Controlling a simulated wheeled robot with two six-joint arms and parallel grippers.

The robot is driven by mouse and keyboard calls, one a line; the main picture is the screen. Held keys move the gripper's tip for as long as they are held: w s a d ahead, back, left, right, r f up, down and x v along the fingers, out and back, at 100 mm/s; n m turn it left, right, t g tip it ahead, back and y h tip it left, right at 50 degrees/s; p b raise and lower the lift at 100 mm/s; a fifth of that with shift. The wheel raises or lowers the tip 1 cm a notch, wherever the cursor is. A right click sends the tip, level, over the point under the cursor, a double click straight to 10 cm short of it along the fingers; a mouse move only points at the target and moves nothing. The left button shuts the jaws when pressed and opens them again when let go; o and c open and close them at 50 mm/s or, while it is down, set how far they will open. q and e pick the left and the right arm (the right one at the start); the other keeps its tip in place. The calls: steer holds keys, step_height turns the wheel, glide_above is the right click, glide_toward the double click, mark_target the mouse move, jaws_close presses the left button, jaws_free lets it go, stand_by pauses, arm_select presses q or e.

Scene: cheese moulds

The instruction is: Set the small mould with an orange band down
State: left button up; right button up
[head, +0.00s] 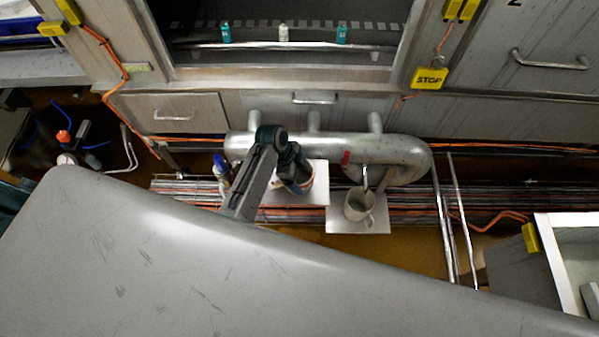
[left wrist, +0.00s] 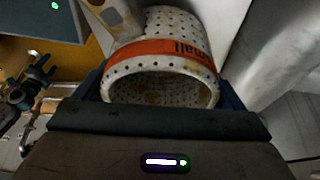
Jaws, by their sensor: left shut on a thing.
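The small mould (left wrist: 168,22) is a white, perforated cup with an orange band (left wrist: 165,50) marked "small". In the left wrist view it lies between the fingers of my left gripper (left wrist: 160,92), which is shut on it. Its open rim faces the camera. In the head view my left gripper (head: 293,180) is over a white board (head: 310,197) in front of the steel pipe, and hides most of the mould (head: 307,182). I cannot tell whether the mould touches the board. My right gripper is not in view.
A thick steel pipe (head: 320,147) with a red-handled tap (head: 346,158) runs behind the board. A grey-white vessel (head: 358,206) stands on a second board (head: 340,226) to the right. A bottle with a blue cap (head: 221,172) stands left of my arm.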

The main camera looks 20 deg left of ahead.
arm_select(q)
steer(key=shift+f, duration=0.2)
steer(key=o, duration=0.8)
steer(key=shift+c, duration=0.2)
steer(key=v, duration=1.2)
steer(key=shift+r, duration=0.1)
